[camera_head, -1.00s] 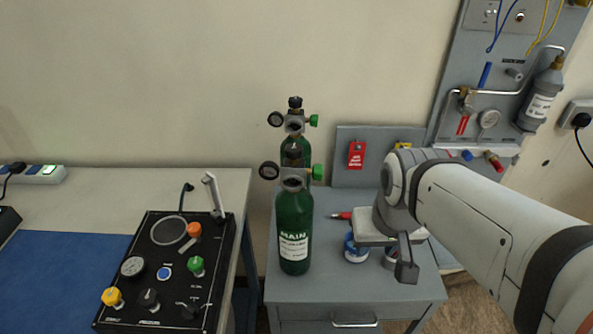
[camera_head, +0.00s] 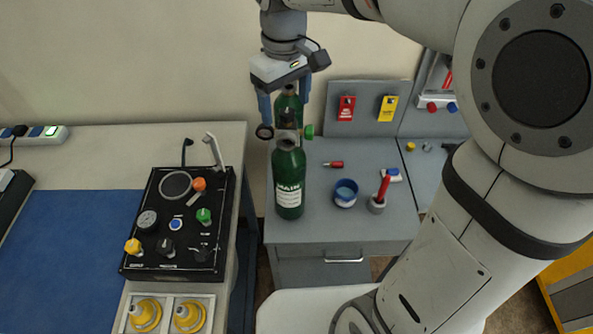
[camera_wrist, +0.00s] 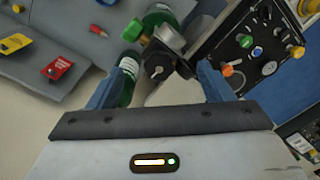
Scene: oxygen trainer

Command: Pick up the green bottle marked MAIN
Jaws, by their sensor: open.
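The green bottle marked MAIN (camera_head: 288,188) stands upright on a grey cabinet in the head view, its white label facing me. In the wrist view its green body (camera_wrist: 158,14) shows at the top, with its dark regulator (camera_wrist: 167,48) and green knob between my fingers. A second green bottle (camera_head: 289,105) stands behind it, partly hidden by my gripper; in the wrist view this bottle (camera_wrist: 127,85) is beside the left finger. My gripper (camera_head: 284,113) is open and points down at the valve tops. The fingers also show in the wrist view (camera_wrist: 164,66), apart, with nothing clamped.
The grey cabinet top (camera_head: 330,228) also holds a blue tape roll (camera_head: 345,193), a red marker in a cup (camera_head: 379,195) and a red pen. Red and yellow tags hang behind. A black control panel (camera_head: 180,225) lies on the bench at left. The wall is close behind.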

